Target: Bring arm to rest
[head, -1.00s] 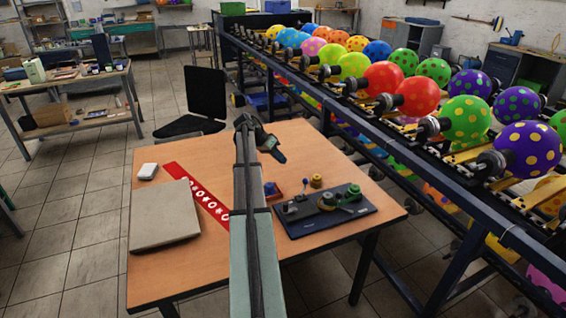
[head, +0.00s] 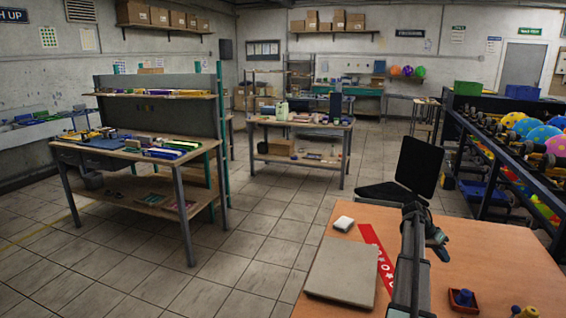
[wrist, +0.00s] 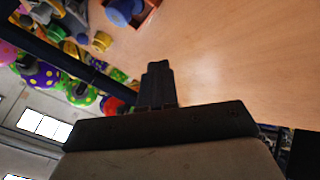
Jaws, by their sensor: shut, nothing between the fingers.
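My gripper (head: 438,240) is at the end of my arm, over the far part of the wooden table (head: 490,262) in the head view. In the wrist view my gripper (wrist: 158,72) shows its fingers together with nothing between them. The bare tabletop (wrist: 235,60) fills the right of the wrist view. The gripper is apart from the objects on the table. My arm hides part of the tabletop in the head view.
A black chair (head: 415,165) stands behind the table. The balloon rack (head: 500,165) is at right.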

